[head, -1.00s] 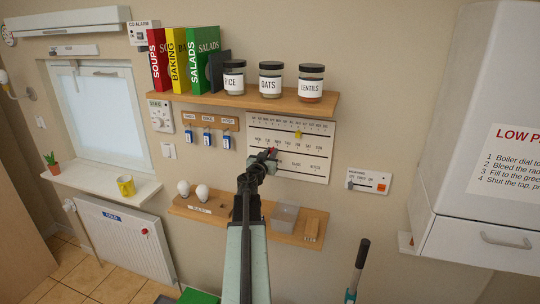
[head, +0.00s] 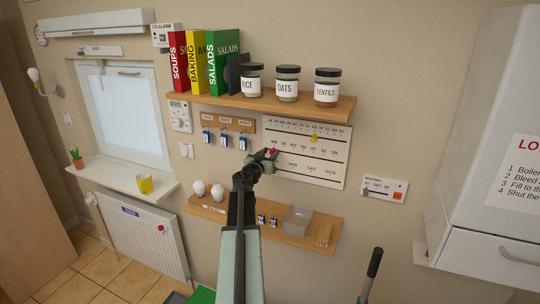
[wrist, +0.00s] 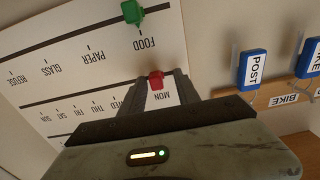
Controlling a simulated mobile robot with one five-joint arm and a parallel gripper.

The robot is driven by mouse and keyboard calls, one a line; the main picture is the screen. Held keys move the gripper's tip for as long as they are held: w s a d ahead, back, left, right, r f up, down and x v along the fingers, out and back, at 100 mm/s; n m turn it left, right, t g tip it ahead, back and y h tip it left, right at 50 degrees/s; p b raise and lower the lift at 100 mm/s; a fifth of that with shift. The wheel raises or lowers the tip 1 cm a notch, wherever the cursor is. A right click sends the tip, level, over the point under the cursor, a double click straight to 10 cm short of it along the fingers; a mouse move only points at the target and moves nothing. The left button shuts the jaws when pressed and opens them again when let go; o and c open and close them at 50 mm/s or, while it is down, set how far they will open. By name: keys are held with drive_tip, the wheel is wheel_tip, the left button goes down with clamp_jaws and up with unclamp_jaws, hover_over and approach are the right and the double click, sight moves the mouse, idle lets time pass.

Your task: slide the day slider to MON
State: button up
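The white planner board (head: 335,170) hangs on the wall with three slider rows. The red day slider (wrist: 155,80) sits at the MON end of the middle row, in line with the MON label (wrist: 161,96). My gripper (wrist: 157,86) has its fingers parted, one on each side of the red slider. The finger on the TUE side is close to it, but I cannot tell whether it touches. The TUE label is hidden behind that finger. In the head view the red slider (head: 273,150) shows just beyond my gripper (head: 265,157), at the board's left edge.
A green slider (wrist: 132,12) is by FOOD on the bottom row, and a yellow slider (head: 314,138) is on the month row. Key tags such as POST (wrist: 253,69) hang close left of the board. A shelf with jars (head: 287,98) is above, another shelf (head: 313,243) below.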

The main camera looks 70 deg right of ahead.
drive_tip(key=a, duration=0.7)
drive_tip(key=shift+w+a, duration=0.3)
drive_tip(key=shift+a, duration=0.1)
